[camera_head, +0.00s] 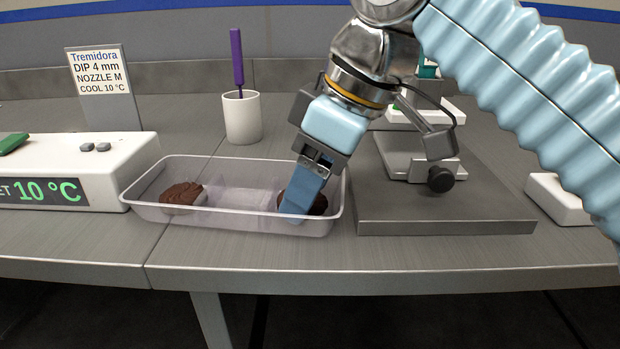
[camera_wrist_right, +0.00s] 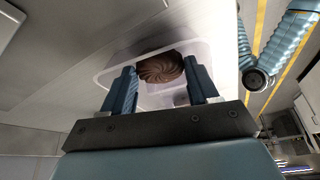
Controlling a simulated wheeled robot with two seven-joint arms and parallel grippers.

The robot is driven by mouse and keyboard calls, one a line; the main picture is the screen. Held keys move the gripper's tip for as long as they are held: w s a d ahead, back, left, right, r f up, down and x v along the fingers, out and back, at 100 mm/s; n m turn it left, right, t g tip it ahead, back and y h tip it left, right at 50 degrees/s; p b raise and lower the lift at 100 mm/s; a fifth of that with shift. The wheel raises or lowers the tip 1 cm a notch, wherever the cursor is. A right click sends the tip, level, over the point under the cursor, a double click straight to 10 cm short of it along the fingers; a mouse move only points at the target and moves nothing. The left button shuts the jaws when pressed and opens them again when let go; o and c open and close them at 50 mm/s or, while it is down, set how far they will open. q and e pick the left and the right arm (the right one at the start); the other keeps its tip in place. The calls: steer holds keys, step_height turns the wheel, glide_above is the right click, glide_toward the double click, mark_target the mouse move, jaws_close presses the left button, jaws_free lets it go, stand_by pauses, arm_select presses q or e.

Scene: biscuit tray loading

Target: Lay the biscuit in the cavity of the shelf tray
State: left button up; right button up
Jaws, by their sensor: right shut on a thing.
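The shelf tray (camera_head: 240,219) is a clear plastic tray on the grey bench. One brown swirled biscuit (camera_head: 181,193) lies in its left part; the middle part is empty. My right gripper (camera_head: 298,208) reaches down into the right end of the tray. It is shut on a second dark brown biscuit (camera_head: 318,204), partly hidden behind the fingers. In the right wrist view this ridged biscuit (camera_wrist_right: 160,67) shows between the fingertips (camera_wrist_right: 162,84), with the pale tray around it. Whether it touches the tray floor I cannot tell. My left gripper is not in view.
A white unit (camera_head: 100,165) with a 10 °C display stands left of the tray. A white cup (camera_head: 242,120) with a purple tool (camera_head: 237,60) and a sign (camera_head: 100,72) stand behind. A grey-based device (camera_head: 440,212) is close on the right. The bench's front edge is near.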

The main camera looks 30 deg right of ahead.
steer(key=shift+f, duration=0.25)
stand_by(0.4)
steer(key=o, duration=0.4)
steer(key=shift+c, duration=0.2)
steer(key=shift+r, duration=0.15)
steer(key=shift+r+p, duration=2.2)
steer(key=shift+o, duration=0.4)
steer(key=shift+f, duration=0.1)
steer(key=o, duration=0.5)
